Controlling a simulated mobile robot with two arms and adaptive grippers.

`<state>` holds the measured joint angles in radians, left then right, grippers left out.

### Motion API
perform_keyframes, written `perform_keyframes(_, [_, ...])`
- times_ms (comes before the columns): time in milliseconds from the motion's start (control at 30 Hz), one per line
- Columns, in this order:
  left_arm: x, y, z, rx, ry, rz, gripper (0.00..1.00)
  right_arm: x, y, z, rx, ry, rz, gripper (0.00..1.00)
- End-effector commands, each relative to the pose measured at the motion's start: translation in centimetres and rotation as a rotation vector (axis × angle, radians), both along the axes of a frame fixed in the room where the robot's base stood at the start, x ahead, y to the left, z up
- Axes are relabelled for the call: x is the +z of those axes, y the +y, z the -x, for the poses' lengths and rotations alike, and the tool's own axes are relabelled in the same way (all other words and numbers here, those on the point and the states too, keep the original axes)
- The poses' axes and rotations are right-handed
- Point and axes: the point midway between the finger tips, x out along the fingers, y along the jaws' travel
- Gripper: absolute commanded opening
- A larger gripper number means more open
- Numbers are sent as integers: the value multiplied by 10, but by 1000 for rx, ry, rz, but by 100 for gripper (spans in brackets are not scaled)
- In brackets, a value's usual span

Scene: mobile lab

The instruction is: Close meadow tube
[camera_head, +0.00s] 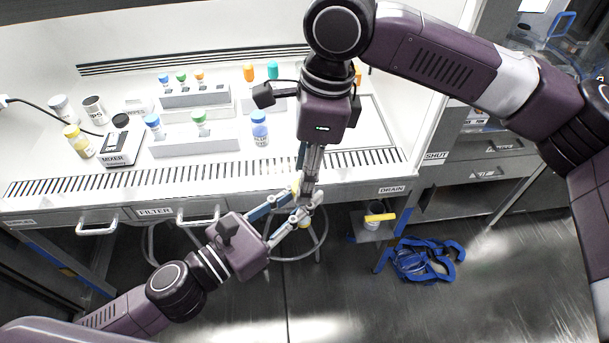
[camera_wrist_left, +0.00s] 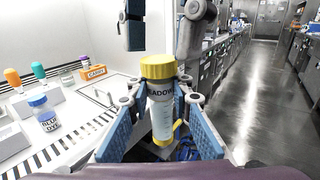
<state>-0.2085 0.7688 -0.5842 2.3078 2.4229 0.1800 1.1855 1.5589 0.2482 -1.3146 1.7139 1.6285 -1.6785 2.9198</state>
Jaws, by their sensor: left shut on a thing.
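My right gripper (camera_head: 308,182) points down from above, close over the left one. In the left wrist view its two fingers (camera_wrist_left: 165,32) stand apart above the cap with nothing between them. In the head view the tube is mostly hidden by the fingers.
The bench holds a mixer (camera_head: 119,148), a blue-capped bottle (camera_head: 260,130), racks with capped vials (camera_head: 196,96) and a yellow bottle (camera_head: 78,142). Blue straps (camera_head: 425,262) lie on the floor.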

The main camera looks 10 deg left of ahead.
Motion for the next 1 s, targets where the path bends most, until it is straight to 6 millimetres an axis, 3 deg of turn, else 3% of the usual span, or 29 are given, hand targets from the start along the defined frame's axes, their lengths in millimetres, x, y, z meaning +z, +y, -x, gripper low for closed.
perform_keyframes(233, [0, 0, 0, 0, -1, 1, 0, 30, 1, 0, 1, -1, 0, 45])
perform_keyframes(633, [0, 0, 0, 0, -1, 1, 0, 32, 0, 0, 38, -6, 0, 42])
perform_keyframes(767, [0, 0, 0, 0, -1, 1, 0, 33, 0, 0, 171, -26, 3, 42])
perform_keyframes(1000, [0, 0, 0, 0, -1, 1, 0, 35, 1, 0, 608, -85, 10, 42])
